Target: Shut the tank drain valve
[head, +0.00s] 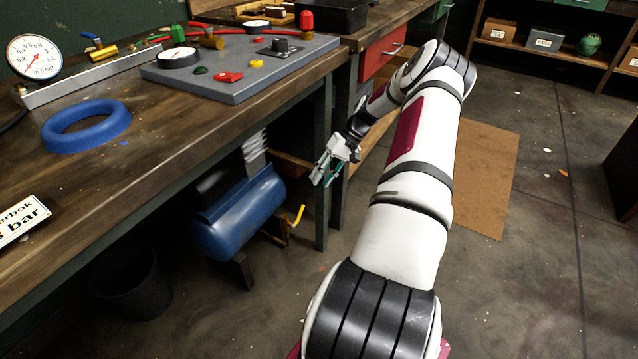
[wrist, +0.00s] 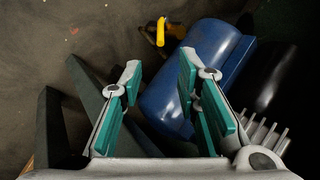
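The blue tank (head: 240,212) lies under the workbench, and it also fills the upper middle of the wrist view (wrist: 195,78). A yellow lever (head: 299,215) sticks up near the tank's right end, low above the floor. In the wrist view the yellow lever (wrist: 160,31) stands beyond the fingertips, beside a brass-coloured fitting (wrist: 176,30). My gripper (head: 324,172) is beside the bench leg, above and to the right of the lever. Its teal-padded fingers (wrist: 161,68) are apart with nothing between them. It does not touch the lever.
The workbench (head: 200,120) overhangs the tank, and its front leg (head: 322,165) stands close to my gripper. A dark bin (head: 132,282) is left of the tank. A brown board (head: 484,180) lies on otherwise open floor to the right.

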